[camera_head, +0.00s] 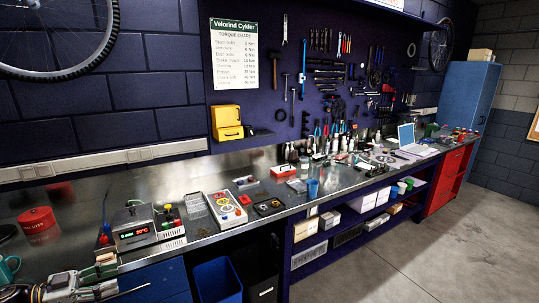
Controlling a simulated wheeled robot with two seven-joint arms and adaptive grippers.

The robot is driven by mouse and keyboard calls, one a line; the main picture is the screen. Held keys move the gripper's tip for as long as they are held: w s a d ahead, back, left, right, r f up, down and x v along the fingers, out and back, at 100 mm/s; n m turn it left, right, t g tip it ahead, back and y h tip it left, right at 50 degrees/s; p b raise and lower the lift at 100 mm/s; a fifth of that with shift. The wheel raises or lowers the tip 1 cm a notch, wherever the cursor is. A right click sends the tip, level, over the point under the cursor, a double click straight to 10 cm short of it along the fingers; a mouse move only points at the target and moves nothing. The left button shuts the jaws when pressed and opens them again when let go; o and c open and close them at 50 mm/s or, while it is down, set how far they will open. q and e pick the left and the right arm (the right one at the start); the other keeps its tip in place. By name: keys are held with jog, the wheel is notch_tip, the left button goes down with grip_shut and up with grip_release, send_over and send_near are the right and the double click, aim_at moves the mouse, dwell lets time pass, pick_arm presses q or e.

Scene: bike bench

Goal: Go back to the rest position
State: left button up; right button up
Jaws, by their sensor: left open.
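My left gripper (112,272) is at the lower left, over the front edge of the metal workbench (180,190). Its arm comes in from the bottom left corner. The gripper is open, and the fine detail between its fingers is small and hard to make out. A beige and green piece shows right by the gripper, and I cannot tell whether it touches. My right gripper is not in view.
Near the gripper stand a device with a lit display (136,228), a red tin (38,222) and a teal mug (8,268). A blue bin (217,280) stands below. The floor (430,245) at right is clear.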

pick_arm(q)
jog(key=s+a+f+n+t+y, duration=0.1)
jog(key=a+f+n+t+y, duration=0.25)
jog(key=f, duration=0.65)
jog(key=a+f+n+t+y, duration=0.2)
jog(key=a+f+n+y, duration=0.2)
jog(key=f, duration=0.7)
jog(key=s+d+f+n+g+y, duration=0.1)
jog(key=s+f+n+y, duration=0.2)
jog(key=f, duration=0.7)
jog(key=s+f+g+y, duration=0.25)
jog(key=s+f, duration=0.35)
jog(key=f, duration=0.3)
jog(key=s+d+f+g+y, duration=0.1)
jog(key=s+d+f, duration=0.25)
jog(key=f, duration=0.25)
jog(key=s+d+f+g, duration=0.1)
jog(key=s+d+f, duration=0.1)
jog(key=s+f, duration=0.25)
jog(key=s+d+f+g, duration=0.4)
jog(key=s+d+f, duration=0.4)
jog(key=s+d, duration=0.3)
jog(key=s+d+f+g, duration=0.4)
jog(key=s+d+f, duration=0.4)
jog(key=s+d, duration=0.4)
jog(key=shift+s+d+m+h, duration=0.15)
jog(key=shift+s+m+h, duration=0.2)
jog(key=shift+s, duration=0.75)
